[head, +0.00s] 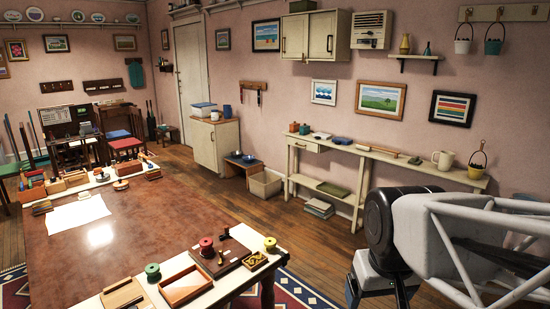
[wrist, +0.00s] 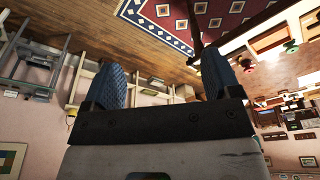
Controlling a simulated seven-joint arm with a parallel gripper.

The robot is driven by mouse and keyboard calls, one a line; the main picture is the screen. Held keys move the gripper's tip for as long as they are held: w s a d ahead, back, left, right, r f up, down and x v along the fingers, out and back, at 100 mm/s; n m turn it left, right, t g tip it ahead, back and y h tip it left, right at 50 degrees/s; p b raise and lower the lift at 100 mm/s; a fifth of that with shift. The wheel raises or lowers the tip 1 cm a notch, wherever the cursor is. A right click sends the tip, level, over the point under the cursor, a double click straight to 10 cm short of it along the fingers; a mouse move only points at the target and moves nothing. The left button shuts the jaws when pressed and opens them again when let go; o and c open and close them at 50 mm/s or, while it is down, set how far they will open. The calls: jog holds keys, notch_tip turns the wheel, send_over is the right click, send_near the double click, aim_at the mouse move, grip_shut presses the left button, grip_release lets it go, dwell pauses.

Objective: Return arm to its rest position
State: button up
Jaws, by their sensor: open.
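My gripper (wrist: 160,75) shows in the wrist view with its two blue, ribbed fingers spread wide apart. Nothing is held between them; wood floor and part of a patterned rug show past the gap. In the head view my arm fills the lower right, in front of the long wall table. The gripper end hangs low there and is partly cut off by the bottom edge. It is apart from the brown table and the things on it.
A large brown table (head: 140,240) stands at left, with a red spool (head: 206,247), a green spool (head: 153,272) and a wooden tray (head: 186,287) on its near edge. A narrow wall table (head: 385,158) stands behind my arm. Open wood floor (head: 290,232) lies between them.

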jog(key=shift+m, duration=0.5)
jog(key=s, duration=0.1)
jog(key=s+f, duration=0.1)
jog(key=s, duration=0.1)
jog(key=s+d, duration=0.1)
jog(key=shift+s+f, duration=0.4)
dwell(1.3)
